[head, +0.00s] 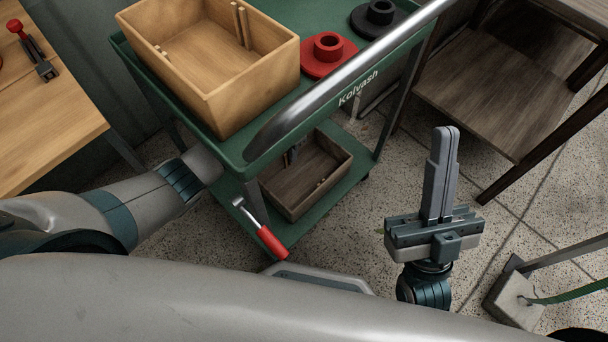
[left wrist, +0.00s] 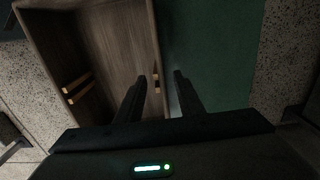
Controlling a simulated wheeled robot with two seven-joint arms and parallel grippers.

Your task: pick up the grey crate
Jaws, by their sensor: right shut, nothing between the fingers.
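The grey crate (head: 318,190), an open box of grey-brown wood, sits on the lower shelf of the green cart. The upper shelf hides part of it in the head view. In the left wrist view the crate (left wrist: 110,45) fills the upper left. My left gripper (left wrist: 158,78) is open there, its fingers apart on either side of the crate's near wall; I cannot tell whether they touch it. In the head view the cart mostly hides this gripper. My right gripper (head: 446,130) is shut and empty, pointing up over the floor right of the cart.
The green cart (head: 233,150) carries a light wooden crate (head: 255,90), a red disc (head: 345,62) and a black disc on top, with a metal handle bar (head: 340,85). A red-handled hammer (head: 271,241) lies at the lower shelf's edge. A dark wooden shelf (head: 490,95) stands right.

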